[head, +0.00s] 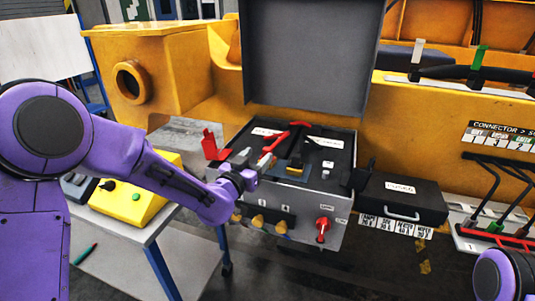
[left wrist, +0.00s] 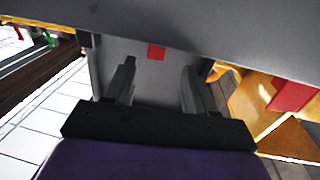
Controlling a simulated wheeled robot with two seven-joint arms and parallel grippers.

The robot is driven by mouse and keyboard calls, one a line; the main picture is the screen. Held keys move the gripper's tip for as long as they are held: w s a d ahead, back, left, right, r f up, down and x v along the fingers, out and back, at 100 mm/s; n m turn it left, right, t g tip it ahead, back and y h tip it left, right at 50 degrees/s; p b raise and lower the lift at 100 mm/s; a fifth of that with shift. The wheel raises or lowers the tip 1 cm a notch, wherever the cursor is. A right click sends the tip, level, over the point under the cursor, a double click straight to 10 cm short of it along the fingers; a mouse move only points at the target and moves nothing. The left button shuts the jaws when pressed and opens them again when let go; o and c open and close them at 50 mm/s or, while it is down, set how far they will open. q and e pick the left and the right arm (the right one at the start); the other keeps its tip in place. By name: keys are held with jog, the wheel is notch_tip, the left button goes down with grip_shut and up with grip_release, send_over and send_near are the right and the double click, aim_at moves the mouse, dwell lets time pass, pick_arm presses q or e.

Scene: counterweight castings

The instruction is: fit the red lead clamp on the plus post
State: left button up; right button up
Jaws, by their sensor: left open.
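An open grey box (head: 326,205) with its lid (head: 308,55) raised holds a dark battery-like tray of parts. A red lead (head: 300,125) with red-handled pieces lies across the top inside it; I cannot tell for certain which piece is the clamp. My left gripper (head: 248,165) is at the box's near left edge, beside the red pieces. In the left wrist view its two fingers (left wrist: 158,82) are apart with nothing between them, and a small red patch (left wrist: 157,52) shows beyond on a grey surface. The plus post is not distinguishable. My right gripper is out of view.
A raised red flap (head: 212,146) stands at the box's left. A red switch (head: 322,229) and several yellow knobs are on its front. A black case (head: 401,200) sits to the right, a yellow control box (head: 135,200) to the left. Yellow machinery stands behind.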

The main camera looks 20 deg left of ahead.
aim_at(266, 151)
pick_arm(q)
jog(key=w, duration=0.1)
jog(key=w+d+p, duration=0.1)
jog(key=w+p, duration=0.1)
jog(key=shift+w+d+r, duration=0.15)
jog(key=shift+w+r, duration=0.05)
jog(key=shift+r, duration=0.15)
jog(key=w, duration=0.1)
jog(key=w+f, duration=0.1)
jog(key=shift+w+d+p, duration=0.15)
jog(key=shift+w+p, duration=0.15)
jog(key=shift+w, duration=0.1)
jog(key=shift+s, duration=0.25)
jog(key=shift+s+r, duration=0.15)
jog(key=c, duration=0.8)
grip_shut()
